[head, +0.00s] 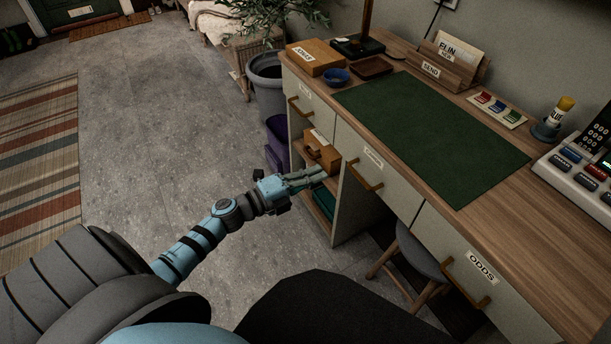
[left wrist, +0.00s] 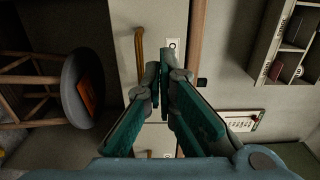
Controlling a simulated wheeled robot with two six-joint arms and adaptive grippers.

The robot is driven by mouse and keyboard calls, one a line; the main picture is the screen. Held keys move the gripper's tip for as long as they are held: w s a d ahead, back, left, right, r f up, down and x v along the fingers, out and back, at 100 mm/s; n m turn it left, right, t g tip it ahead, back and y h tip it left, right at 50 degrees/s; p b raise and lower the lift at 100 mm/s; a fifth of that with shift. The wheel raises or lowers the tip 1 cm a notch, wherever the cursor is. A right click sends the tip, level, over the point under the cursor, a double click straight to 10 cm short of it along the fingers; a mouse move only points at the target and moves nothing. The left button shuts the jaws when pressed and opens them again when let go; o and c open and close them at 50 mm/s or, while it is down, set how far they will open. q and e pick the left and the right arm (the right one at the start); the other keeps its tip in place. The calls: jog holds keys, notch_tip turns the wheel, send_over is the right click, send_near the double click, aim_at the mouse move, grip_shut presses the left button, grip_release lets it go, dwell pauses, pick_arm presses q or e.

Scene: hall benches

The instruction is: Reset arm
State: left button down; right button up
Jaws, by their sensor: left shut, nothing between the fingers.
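My left gripper (head: 322,172) reaches in from the left in the head view, in front of the desk's open shelf section. Its fingers are shut and empty. In the left wrist view the fingertips (left wrist: 166,78) meet in front of the pale desk front and a brass drawer handle (left wrist: 140,55). In the head view a small brown wooden box (head: 322,152) sits on the shelf just behind the gripper. I cannot tell whether the gripper touches the shelf or the box. My right gripper is not in view.
The desk (head: 560,235) runs along the right with a green mat (head: 432,135), a blue bowl (head: 337,77) and a phone-like console (head: 585,165). A stool (head: 418,258) stands under it. A grey bin (head: 266,85) stands at its end.

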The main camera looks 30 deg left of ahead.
pick_arm(q)
jog(key=s+a+f+n+y, duration=0.2)
jog(key=a+f+n+y, duration=0.4)
jog(key=a+f+n, duration=0.25)
jog(key=s+a+f+n+g+y, duration=0.25)
jog(key=s+f+n, duration=0.2)
jog(key=f, duration=0.35)
jog(key=s+a+f+n+g+y, duration=0.2)
jog(key=s+a+f+n+g, duration=0.1)
jog(key=s+f, duration=0.3)
jog(key=s+d+f+n+g, duration=0.2)
jog(key=s+f+n+g, duration=0.25)
jog(key=s+f, duration=0.7)
jog(key=s+d+f+n+g+h, duration=0.15)
jog(key=s+d+f, duration=0.3)
jog(key=s, duration=0.45)
jog(key=s+d+f+n+g, duration=0.1)
jog(key=s+d+f+g, duration=0.2)
jog(key=s+d, duration=0.35)
notch_tip(320, 180, up, 17)
jog(key=s+d+p, duration=0.1)
jog(key=s+p, duration=0.2)
jog(key=p, duration=1.4)
jog(key=shift+f, duration=0.2)
jog(key=shift+d, duration=0.1)
